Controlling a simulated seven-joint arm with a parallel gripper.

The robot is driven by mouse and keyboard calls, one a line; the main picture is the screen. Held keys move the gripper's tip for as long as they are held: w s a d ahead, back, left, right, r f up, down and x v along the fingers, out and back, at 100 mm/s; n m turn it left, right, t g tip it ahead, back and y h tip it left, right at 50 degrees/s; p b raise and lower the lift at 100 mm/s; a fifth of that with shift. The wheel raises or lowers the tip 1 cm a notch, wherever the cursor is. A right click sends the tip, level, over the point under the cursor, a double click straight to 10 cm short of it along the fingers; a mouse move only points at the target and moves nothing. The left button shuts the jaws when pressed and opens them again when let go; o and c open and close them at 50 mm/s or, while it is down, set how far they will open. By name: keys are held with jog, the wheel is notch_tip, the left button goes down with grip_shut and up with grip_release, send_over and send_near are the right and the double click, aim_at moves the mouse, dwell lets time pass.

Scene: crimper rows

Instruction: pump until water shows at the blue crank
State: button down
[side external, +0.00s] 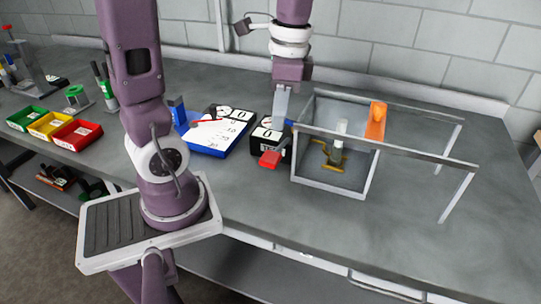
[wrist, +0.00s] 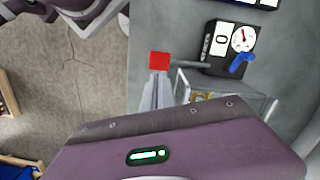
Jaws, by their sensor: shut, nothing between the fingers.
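A black box (side external: 268,138) with a round gauge and a card reading 0 stands on the bench. It also shows at the top right of the wrist view (wrist: 213,66). A blue crank (wrist: 241,63) sits beside the gauge; in the side view it is mostly hidden behind my fingers. A red block (side external: 270,159) is on the end of a grey rod from the box, and it shows in the wrist view too (wrist: 159,61). My gripper (side external: 281,117) is shut and empty, fingers pointing down. In the wrist view its fingertips (wrist: 158,76) appear close to the red block; I cannot tell whether they touch.
A grey-framed enclosure (side external: 331,192) with rails stands right of the box, with an orange piece (side external: 376,122) on it. A blue-edged board (side external: 215,143) lies to the left. Green, yellow and red bins (side external: 77,136) sit far left.

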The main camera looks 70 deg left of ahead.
aim_at(276, 156)
jog(key=shift+f, duration=0.1)
jog(key=f, duration=0.6)
jog(key=shift+s+a+f, duration=0.1)
jog(key=shift+s+f, duration=0.25)
jog(key=shift+f, duration=2.2)
jog(key=shift+w, duration=0.15)
